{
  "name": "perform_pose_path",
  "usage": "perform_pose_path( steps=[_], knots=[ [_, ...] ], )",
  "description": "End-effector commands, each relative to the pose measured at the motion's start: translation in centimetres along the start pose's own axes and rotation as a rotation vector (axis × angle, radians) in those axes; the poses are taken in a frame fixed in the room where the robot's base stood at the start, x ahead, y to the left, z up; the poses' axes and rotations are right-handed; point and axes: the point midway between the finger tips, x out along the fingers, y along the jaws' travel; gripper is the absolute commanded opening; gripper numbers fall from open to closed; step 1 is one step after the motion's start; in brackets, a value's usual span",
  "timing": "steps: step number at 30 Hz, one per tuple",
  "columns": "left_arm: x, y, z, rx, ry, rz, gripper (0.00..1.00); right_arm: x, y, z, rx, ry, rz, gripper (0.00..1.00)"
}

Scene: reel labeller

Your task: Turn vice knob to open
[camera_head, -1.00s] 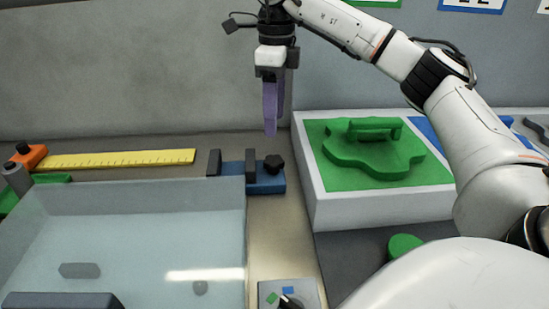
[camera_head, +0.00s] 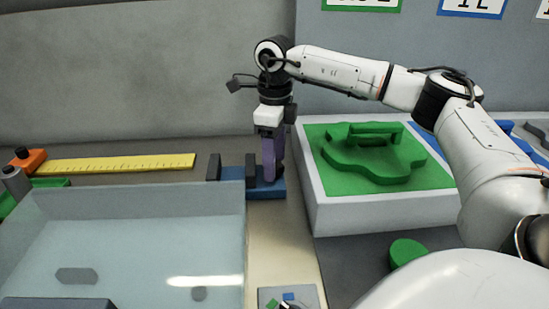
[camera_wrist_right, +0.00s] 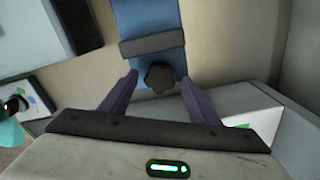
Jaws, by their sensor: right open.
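The vice is a blue base (camera_head: 230,174) with two dark upright jaws, standing on the table behind the glass-like box. The jaws stand apart with a gap between them. In the right wrist view the vice base (camera_wrist_right: 150,18) runs away from me, with a dark jaw (camera_wrist_right: 152,44) across it. The black lobed knob (camera_wrist_right: 158,79) lies between my right gripper's purple fingers. My right gripper (camera_head: 270,180) points down over the knob end of the vice, open, one finger on each side of the knob. Contact cannot be told. My left gripper is not identifiable.
A white block with a green inset (camera_head: 330,195) stands close right of the vice. A transparent box (camera_head: 130,235) fills the front left. A yellow ruler (camera_head: 120,163) lies at the back left. A small grey panel (camera_head: 303,295) is in front.

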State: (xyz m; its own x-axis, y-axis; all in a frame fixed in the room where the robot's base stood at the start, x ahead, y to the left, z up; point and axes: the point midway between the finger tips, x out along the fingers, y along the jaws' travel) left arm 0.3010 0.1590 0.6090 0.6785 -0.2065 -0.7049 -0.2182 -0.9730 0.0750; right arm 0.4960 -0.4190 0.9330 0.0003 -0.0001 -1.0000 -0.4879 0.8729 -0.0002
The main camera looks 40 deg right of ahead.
Motion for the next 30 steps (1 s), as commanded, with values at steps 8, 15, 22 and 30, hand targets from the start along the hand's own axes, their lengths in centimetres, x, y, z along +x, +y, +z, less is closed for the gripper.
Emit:
perform_pose_path(
  steps=[8,15,22,30],
  knots=[
    [0.01,-0.03,-0.06,0.0,0.001,-0.001,0.31,0.01,0.0,-0.01,0.0,0.0,0.0,0.44],
    [0.01,-0.03,-0.09,0.0,0.001,-0.001,0.31,-0.02,0.0,0.0,-0.001,0.0,0.0,0.15],
    [-0.19,0.0,-0.29,-0.001,0.002,0.0,0.31,-0.12,0.01,0.02,-0.033,0.0,0.0,0.15],
    [-0.82,0.01,-0.69,-0.005,-0.001,-0.001,0.31,-0.23,0.03,0.05,-0.186,0.001,0.002,0.15]
  ],
)
